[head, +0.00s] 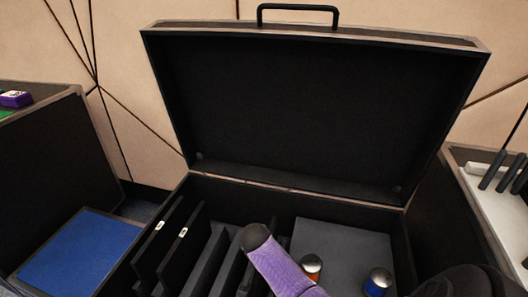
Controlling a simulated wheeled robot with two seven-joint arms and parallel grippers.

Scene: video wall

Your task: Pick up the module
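Two thin black panels with small white labels stand upright in slots at the left inside the open black case (315,105). They look like modules: the left module (157,235) and the right module (184,245). Their lower parts are cut off or hidden by the case. Empty-looking dark slots (222,262) lie to the right of them. I see neither gripper in the head view, so nothing shows as held. A dark rounded shape at the bottom right edge may be part of my arm; I cannot tell.
A purple object (283,270) with a black rounded end lies over the case's middle. Orange (311,267) and blue (377,282) silver-capped containers stand on grey foam (345,240). The raised lid blocks the back. Left is a box with a blue pad (80,250); right, a tool case (490,210).

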